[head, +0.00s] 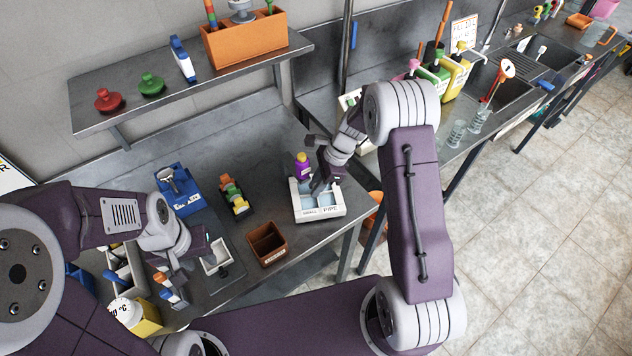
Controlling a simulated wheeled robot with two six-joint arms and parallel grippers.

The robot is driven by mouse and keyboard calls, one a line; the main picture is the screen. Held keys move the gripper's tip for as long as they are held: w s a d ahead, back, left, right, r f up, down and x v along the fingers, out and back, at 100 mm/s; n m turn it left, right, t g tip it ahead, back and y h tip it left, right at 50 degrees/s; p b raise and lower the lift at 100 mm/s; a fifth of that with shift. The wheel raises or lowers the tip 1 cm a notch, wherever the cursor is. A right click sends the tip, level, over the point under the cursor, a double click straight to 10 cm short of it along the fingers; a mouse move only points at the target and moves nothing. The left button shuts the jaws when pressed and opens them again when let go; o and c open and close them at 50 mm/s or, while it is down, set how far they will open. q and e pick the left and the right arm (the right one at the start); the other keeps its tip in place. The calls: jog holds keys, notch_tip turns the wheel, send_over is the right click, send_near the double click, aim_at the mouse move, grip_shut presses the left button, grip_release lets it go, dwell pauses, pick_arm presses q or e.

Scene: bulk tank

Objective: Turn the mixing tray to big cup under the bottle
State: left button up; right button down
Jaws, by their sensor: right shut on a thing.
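The mixing tray (333,212) is a white tray with pale blue compartments and lettering on its front, on the right part of the metal table. A purple bottle (303,168) with a yellow top is at the tray's back-left edge; whether it touches the tray I cannot tell. My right gripper (318,184) reaches down over the tray's back part, just right of the bottle. It is shut on what appears to be the mixing tray; the fingertips are partly hidden. My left gripper (205,252) is low over the left part of the table, and its fingers are hard to make out.
A small white container (216,257) is beside my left gripper. A shelf (200,80) overhangs the back.

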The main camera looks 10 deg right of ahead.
jog(key=shift+n+g+p, duration=0.9)
jog(key=shift+n+p, duration=0.05)
jog(key=shift+n, duration=1.25)
jog(key=c, duration=1.3)
grip_release()
jog(key=shift+c, duration=0.2)
jog(key=b+v, duration=0.1)
jog(key=v, duration=0.8)
